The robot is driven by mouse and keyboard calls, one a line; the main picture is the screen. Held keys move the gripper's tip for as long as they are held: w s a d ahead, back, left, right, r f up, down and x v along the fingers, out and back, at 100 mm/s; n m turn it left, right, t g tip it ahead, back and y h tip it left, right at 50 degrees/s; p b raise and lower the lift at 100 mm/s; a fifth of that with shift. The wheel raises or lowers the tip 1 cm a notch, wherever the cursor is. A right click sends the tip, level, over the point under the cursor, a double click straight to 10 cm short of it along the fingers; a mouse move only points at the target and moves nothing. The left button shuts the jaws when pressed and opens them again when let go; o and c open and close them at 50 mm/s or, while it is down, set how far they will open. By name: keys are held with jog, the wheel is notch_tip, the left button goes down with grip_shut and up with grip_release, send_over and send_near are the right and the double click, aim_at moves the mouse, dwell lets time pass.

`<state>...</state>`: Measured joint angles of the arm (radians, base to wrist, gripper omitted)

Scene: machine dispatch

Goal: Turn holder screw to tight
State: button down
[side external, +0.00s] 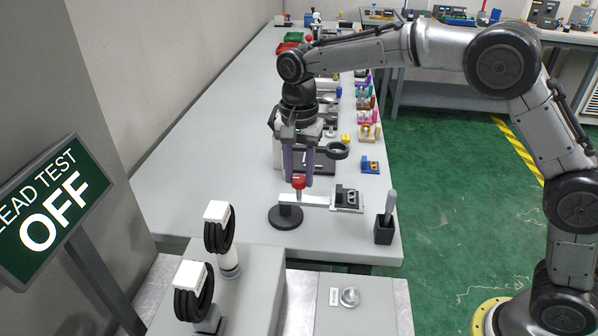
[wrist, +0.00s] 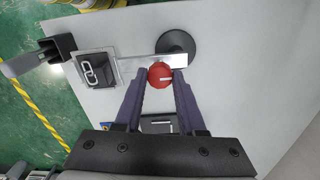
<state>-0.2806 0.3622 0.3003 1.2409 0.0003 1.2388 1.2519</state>
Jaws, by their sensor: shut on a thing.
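The holder screw has a red round knob (side external: 298,182) with a white mark. It sits on a pale bar above a round dark base (side external: 286,217). In the wrist view the red knob (wrist: 160,75) lies between the tips of my two purple fingers, with its white line running roughly sideways. My gripper (side external: 303,181) points down from above and is shut on the red knob. The bar (side external: 320,200) runs right to a small plate with a dark block and a chain-link symbol (wrist: 96,70).
A black cup (side external: 384,231) with a grey stick stands at the table's front right corner. A black ring stand (side external: 335,151) and several small coloured parts line the right edge behind. The left of the table is clear. A sign at left reads "LEAD TEST OFF" (side external: 50,205).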

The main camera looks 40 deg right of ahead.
aim_at(299, 178)
jog(key=m, duration=0.4)
jog(key=shift+r+m, duration=0.15)
jog(key=shift+m, duration=0.15)
jog(key=m, duration=1.4)
dwell(0.4)
jog(key=c, duration=0.5)
grip_release()
notch_tip(299, 178, up, 14)
